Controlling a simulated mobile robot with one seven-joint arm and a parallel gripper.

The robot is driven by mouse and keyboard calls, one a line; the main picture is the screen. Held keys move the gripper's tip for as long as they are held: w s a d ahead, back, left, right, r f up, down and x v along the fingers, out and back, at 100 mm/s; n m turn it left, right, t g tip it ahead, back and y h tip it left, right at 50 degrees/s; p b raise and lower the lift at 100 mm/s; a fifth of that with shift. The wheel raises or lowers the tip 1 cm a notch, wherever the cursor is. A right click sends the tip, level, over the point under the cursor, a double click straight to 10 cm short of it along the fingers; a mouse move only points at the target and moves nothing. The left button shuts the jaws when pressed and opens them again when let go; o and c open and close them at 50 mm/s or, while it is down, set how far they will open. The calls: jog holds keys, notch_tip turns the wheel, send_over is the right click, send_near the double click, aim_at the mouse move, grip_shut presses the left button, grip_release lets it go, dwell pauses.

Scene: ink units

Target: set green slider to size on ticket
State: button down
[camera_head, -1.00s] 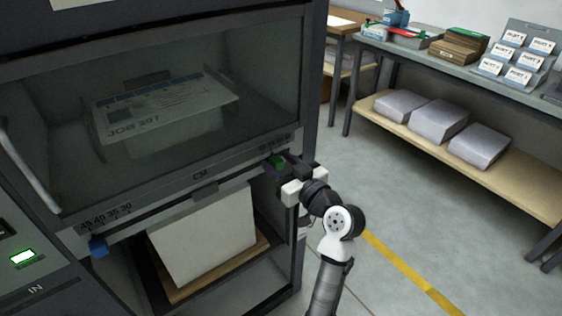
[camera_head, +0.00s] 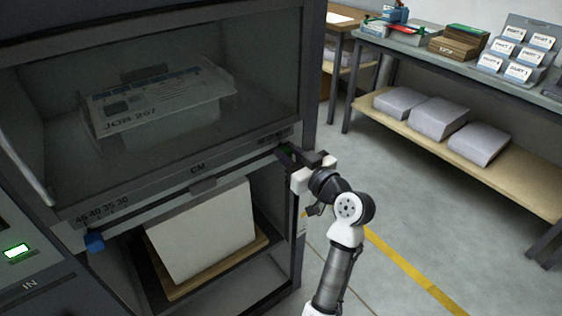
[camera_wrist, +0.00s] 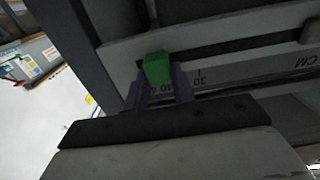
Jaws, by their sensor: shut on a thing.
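The green slider (camera_head: 287,150) sits at the right end of the centimetre scale rail (camera_head: 196,169) on the front of the machine. In the wrist view the green slider (camera_wrist: 157,68) is between the two fingers of my gripper (camera_wrist: 159,90). My gripper (camera_head: 288,156) is shut on it. A blue slider (camera_head: 95,241) is at the scale's left end.
A white paper stack (camera_head: 205,230) stands in the open bay below the rail. A panel with a lit green display (camera_head: 17,251) is at lower left. A shelf table (camera_head: 470,160) with paper reams stands at right. The floor between is clear.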

jog(key=shift+w+d+b, duration=0.4)
jog(key=shift+w+d, duration=0.4)
jog(key=shift+d, duration=0.35)
jog(key=shift+r, duration=0.1)
jog(key=c, duration=1.2)
grip_release()
jog(key=shift+w+d, duration=0.1)
jog(key=shift+o, duration=0.2)
jog(key=b+v, duration=0.3)
jog(key=v, duration=1.1)
